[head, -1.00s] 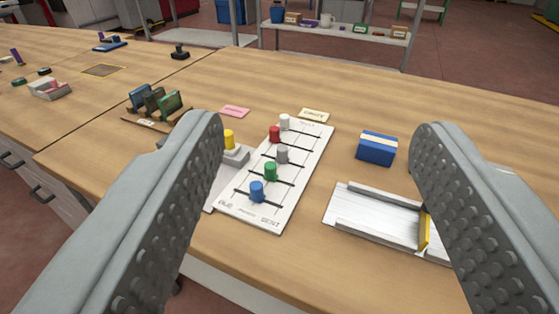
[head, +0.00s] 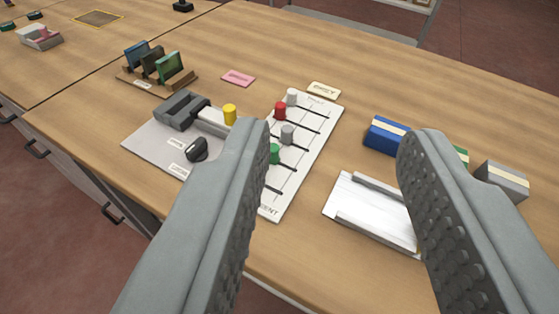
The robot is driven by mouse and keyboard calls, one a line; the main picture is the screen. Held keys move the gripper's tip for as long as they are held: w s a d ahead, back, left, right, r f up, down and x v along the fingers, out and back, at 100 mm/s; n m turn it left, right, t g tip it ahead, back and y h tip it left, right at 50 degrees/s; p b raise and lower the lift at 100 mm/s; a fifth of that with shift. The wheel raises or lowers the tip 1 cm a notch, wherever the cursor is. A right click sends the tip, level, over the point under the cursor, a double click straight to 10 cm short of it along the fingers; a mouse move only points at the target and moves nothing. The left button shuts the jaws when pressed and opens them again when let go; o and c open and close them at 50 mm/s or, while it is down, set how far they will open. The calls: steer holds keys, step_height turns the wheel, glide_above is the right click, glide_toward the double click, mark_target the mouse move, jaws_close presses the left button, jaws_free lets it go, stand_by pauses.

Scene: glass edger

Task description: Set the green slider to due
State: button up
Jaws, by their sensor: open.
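The green slider (head: 274,153) is a short green peg on a white slider board (head: 313,148). My left finger covers part of its left side and the left part of its track. Its exact position along the track cannot be told. White (head: 292,97), red (head: 280,110) and grey (head: 287,134) sliders stand farther up the board. The blue slider and the DUE label are hidden behind my left finger; the end of the SENT label shows at the board's near edge. My gripper (head: 336,138) is open and empty, its left finger in front of the board.
Left of the board lies a grey plate (head: 150,143) with a black knob (head: 196,149) and a yellow peg (head: 229,113). To the right are a blue block (head: 384,135), a white tray (head: 350,200) and a grey block (head: 503,180).

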steer(key=w+a+f+n+g, duration=0.25)
steer(key=w+g, duration=0.35)
steer(key=w, duration=0.5)
steer(key=n+g, duration=0.6)
steer(key=g, duration=0.4)
glide_toward(275, 149)
step_height(275, 149, down, 9)
steer(key=shift+s+a+r, duration=0.1)
steer(key=shift+s, duration=0.05)
jaws_close()
